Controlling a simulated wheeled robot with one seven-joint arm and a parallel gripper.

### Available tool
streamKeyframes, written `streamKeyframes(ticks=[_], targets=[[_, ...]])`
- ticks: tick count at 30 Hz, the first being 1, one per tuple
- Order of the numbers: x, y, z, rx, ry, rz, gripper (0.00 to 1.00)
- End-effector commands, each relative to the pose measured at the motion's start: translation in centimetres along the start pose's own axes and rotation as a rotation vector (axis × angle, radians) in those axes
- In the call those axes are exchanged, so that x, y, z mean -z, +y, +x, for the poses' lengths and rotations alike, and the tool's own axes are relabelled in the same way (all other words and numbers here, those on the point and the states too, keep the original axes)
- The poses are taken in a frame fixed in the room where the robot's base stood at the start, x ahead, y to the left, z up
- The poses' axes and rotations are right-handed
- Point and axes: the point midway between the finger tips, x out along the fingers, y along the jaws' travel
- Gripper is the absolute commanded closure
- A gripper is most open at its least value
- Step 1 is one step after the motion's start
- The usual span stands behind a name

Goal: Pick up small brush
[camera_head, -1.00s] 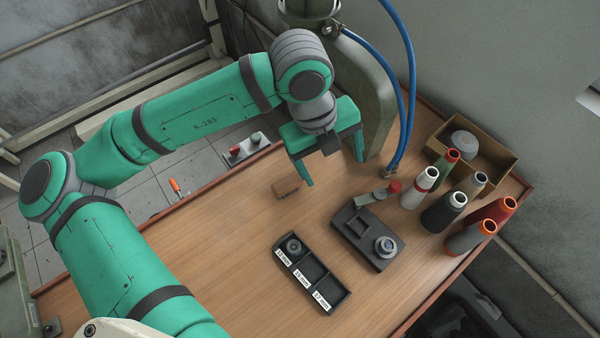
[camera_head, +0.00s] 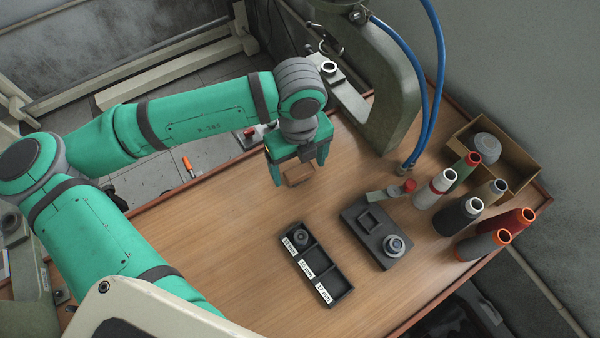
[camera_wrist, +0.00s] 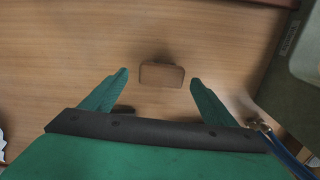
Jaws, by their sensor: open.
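The small brush (camera_head: 298,174) is a short brown block lying on the wooden table. My gripper (camera_head: 299,172) is open, with its green fingers at either side of the brush in the head view. In the wrist view the brush (camera_wrist: 162,75) lies just beyond and between the two open fingertips (camera_wrist: 158,78), with bare table visible on both sides of it. I see no contact between fingers and brush. How high the fingertips are above the table is hard to tell.
A black three-slot tray (camera_head: 341,294) and a grey fixture block (camera_head: 358,244) lie nearer the front. Several thread cones (camera_head: 459,217) and a cardboard box (camera_head: 515,180) stand at right. A grey-green machine column (camera_head: 392,110) rises behind my gripper. Table left of the tray is clear.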

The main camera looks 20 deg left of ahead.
Motion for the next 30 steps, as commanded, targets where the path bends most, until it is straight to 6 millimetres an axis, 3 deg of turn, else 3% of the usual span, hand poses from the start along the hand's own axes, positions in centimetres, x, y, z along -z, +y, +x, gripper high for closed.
streamKeyframes(ticks=[6, 15, 21, 30], targets=[[-0.2, -0.1, 2.6, 0.000, 0.001, -0.004, 0.20], [-0.1, -0.2, 3.0, 0.000, 0.000, 0.000, 0.20], [-0.1, -0.2, 3.0, 0.001, 0.000, 0.001, 0.66], [-0.1, -0.2, 2.9, 0.001, 0.000, 0.001, 0.66]])
